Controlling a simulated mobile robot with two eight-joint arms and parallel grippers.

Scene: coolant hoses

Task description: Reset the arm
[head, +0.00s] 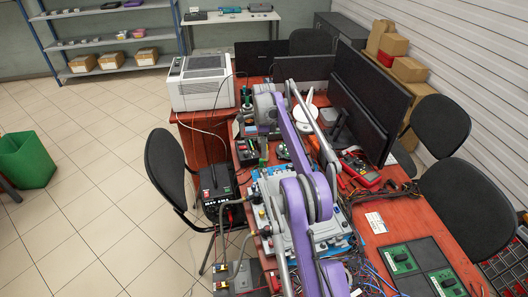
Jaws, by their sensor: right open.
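My right arm, purple and grey, reaches up the middle of the head view over the red-brown workbench (382,237). Its wrist is bent down near the far part of the bench. My right gripper (263,152) hangs below the wrist, small and partly hidden by the arm; it is open, and I see nothing held in it. My left gripper is not in view. A light blue-grey panel unit (328,233) with knobs lies under the arm, partly covered by it.
A white box-shaped machine (202,82) stands at the bench's far left. Dark monitors (362,105) stand right of the arm. Black chairs (170,168) flank the bench. A black power unit (216,188) with cables is at left. Green circuit boards (402,259) lie front right. The tiled floor at left is mostly clear.

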